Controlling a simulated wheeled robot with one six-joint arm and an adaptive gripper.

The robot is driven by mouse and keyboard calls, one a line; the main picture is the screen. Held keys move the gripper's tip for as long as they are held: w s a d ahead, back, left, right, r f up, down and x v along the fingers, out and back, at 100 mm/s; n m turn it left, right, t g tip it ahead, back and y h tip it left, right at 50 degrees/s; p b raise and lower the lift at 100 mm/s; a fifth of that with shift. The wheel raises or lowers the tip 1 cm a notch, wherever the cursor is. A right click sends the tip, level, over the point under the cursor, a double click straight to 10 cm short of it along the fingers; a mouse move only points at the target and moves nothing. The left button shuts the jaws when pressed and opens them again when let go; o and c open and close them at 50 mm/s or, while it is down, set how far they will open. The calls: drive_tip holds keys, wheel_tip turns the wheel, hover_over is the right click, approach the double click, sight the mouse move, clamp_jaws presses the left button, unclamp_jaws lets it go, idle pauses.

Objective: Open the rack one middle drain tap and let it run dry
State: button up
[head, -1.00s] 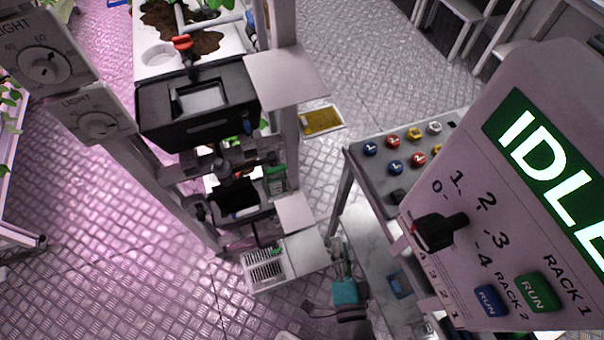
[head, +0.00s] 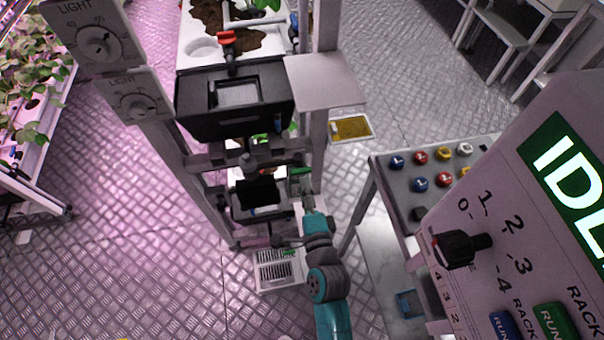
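The rack (head: 322,110) stands left of centre, with several levels stacked below each other. A red-handled tap (head: 228,38) shows on its top tray, above a black box (head: 235,105). At the level below, a dark grey fitting (head: 248,160) shows above a second black box (head: 258,195); I cannot tell whether it is the middle drain tap. My gripper (head: 305,188) is at the right side of this lower level, close to a small green item (head: 299,171). It is too small and partly hidden to tell whether its fingers are open or touching anything.
A white slotted tray (head: 278,268) is low by my arm. Plants on another rack (head: 40,150) are at left.

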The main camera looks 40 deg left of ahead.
sight(301, 174)
drive_tip(key=shift+x, duration=2.25)
clamp_jaws()
